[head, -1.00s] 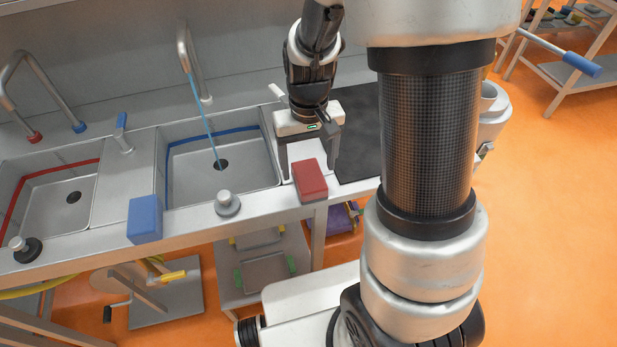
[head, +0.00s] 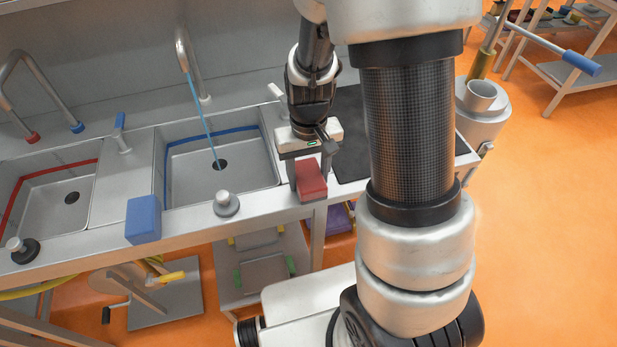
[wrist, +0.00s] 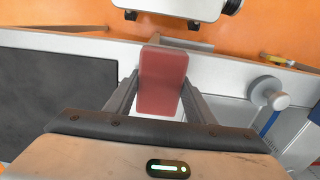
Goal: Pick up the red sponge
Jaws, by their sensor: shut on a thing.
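The red sponge (head: 311,180) is a block at the front edge of the metal counter, right of the blue-taped sink. My gripper (head: 308,172) is directly over it, with its fingers pointing down. In the wrist view the red sponge (wrist: 162,82) is between the two fingers of my gripper (wrist: 158,100), one along each long side. My gripper is shut on the sponge. I cannot tell whether the sponge is clear of the counter.
A blue sponge (head: 144,220) stands at the counter's front edge to the left. A grey knob (head: 226,203) is between them. A blue-taped sink (head: 240,172) with running water lies left of my gripper. A dark mat (head: 352,150) lies to the right.

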